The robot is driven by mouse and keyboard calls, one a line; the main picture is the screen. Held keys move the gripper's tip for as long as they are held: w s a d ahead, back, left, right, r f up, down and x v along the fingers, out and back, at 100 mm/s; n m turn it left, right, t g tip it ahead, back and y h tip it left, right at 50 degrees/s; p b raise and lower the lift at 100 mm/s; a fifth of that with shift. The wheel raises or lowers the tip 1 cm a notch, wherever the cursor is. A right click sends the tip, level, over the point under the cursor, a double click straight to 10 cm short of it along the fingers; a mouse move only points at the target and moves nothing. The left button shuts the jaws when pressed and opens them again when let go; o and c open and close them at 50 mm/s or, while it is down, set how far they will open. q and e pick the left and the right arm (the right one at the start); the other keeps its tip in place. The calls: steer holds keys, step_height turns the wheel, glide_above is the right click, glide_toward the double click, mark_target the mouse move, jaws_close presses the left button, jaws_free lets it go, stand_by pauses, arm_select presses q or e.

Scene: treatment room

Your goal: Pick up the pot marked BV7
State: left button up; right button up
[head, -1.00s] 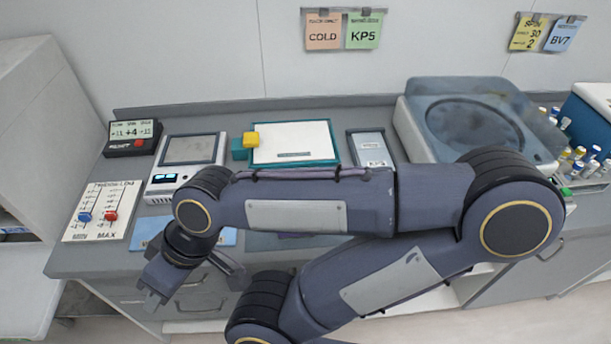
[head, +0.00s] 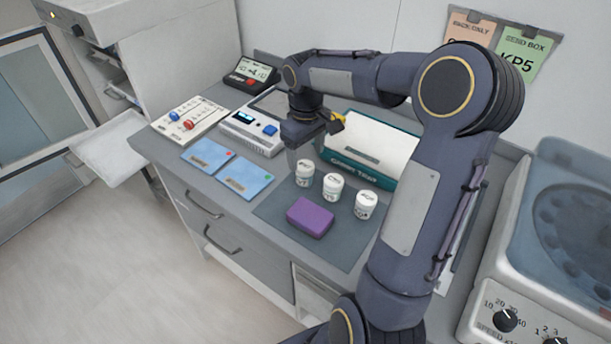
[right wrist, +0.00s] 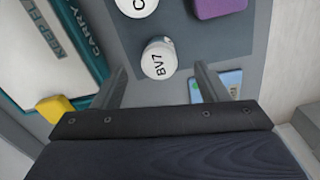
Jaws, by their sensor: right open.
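The pot marked BV7 (right wrist: 158,60) is white with a round lid. It stands upright on a dark grey mat (right wrist: 125,45). In the head view I take it to be the leftmost pot (head: 305,173) of three in a row; its label is too small to read there. My right gripper (head: 306,152) is just above and beside this pot, open and empty. In the right wrist view the fingers (right wrist: 160,75) point toward the pot, one on each side, with a gap. A second pot (right wrist: 136,5) is partly cut off there. My left gripper is not in view.
The middle pot (head: 333,187) and right pot (head: 366,205) stand close by. A purple block (head: 310,217) lies in front of them. Two blue cards (head: 245,176) lie left of the mat.

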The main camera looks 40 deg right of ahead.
mark_target(305, 165)
steer(key=f, duration=0.7)
steer(key=shift+w+p, duration=0.3)
steer(key=shift+p, duration=0.1)
steer(key=shift+c, duration=0.2)
steer(key=c, duration=1)
steer(key=shift+c, duration=0.2)
steer(key=shift+r, duration=0.15)
